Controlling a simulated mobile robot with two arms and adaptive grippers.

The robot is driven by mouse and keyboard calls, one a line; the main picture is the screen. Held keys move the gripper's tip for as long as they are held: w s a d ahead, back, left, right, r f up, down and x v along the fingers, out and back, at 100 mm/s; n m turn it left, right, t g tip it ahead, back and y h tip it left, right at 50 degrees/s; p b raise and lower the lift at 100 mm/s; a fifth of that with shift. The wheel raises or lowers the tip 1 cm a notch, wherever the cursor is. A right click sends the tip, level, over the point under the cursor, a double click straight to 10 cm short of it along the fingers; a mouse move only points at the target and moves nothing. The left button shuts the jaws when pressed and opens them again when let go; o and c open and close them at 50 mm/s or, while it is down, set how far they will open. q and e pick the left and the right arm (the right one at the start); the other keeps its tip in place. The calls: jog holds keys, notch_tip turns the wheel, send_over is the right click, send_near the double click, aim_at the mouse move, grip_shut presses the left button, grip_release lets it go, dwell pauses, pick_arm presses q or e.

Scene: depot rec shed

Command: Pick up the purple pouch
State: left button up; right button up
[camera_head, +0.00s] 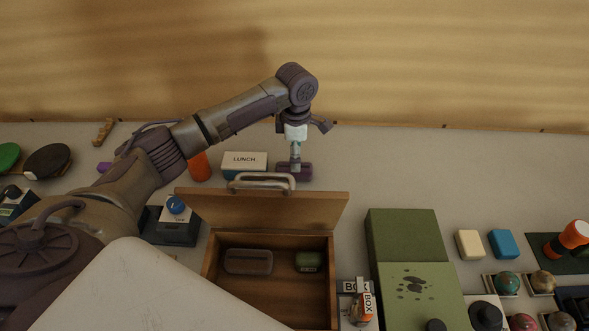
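A dark purple item (305,173), which looks like the pouch, lies on the table behind the raised lid of the wooden box. My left gripper (295,168) points straight down at it, with its fingertips at or just over its top. The fingers look narrow and close together, but I cannot tell whether they are shut on it. The lid's handle hides part of the item's near side. My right gripper is not in view.
The open wooden box (270,295) holds a brownish case (248,261) and a green item (309,261). A LUNCH box (244,161) and an orange cylinder (199,167) stand left of the gripper. A green box (405,236) stands right. The table behind it is clear.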

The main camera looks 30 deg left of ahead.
pick_arm(q)
jog(key=f, duration=0.1)
jog(key=f+p, duration=0.1)
jog(key=f, duration=0.2)
jog(key=shift+a+f, duration=0.15)
jog(key=shift+a, duration=0.15)
jog(key=shift+f, duration=0.45)
jog(key=c, duration=1.3)
jog(key=shift+o, duration=0.2)
jog(key=shift+r, duration=0.1)
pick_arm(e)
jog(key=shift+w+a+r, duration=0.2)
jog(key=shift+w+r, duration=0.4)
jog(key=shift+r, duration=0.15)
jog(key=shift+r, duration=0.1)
